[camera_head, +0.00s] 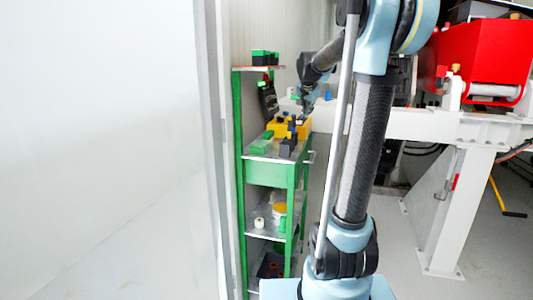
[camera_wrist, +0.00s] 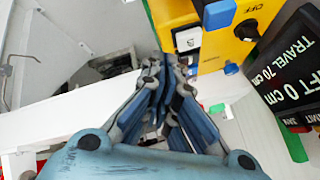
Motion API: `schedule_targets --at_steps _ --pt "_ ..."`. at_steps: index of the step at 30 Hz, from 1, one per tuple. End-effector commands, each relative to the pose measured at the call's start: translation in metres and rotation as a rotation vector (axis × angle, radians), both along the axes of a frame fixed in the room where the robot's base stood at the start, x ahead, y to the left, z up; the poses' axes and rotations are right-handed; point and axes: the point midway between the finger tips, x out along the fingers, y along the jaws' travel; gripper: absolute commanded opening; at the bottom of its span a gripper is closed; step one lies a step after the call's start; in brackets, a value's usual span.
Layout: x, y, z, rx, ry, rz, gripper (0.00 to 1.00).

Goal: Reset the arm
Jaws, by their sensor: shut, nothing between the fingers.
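My arm (camera_head: 362,150) rises through the middle of the head view and bends over toward the green shelf. My gripper (camera_wrist: 165,65) points away from the wrist camera with its fingertips together and nothing between them. In the head view it is small, just above the yellow control box (camera_head: 278,128) on the shelf top.
A black display (camera_wrist: 288,78) stands right of the yellow box. The green shelf (camera_head: 270,174) carries a green box (camera_head: 262,143) and small items on lower levels. A white frame (camera_head: 440,125) with a red machine (camera_head: 490,60) stands right. A pale wall (camera_head: 100,150) fills the left.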

Motion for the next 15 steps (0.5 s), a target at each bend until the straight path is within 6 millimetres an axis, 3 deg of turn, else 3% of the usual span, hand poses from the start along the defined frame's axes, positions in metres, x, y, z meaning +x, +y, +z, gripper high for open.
schedule_targets --at_steps 3,15 --pt "-0.050 -0.002 -0.017 -0.035 0.057 0.059 0.00" --pt "-0.206 -0.001 -0.090 -0.132 0.242 0.287 0.00"
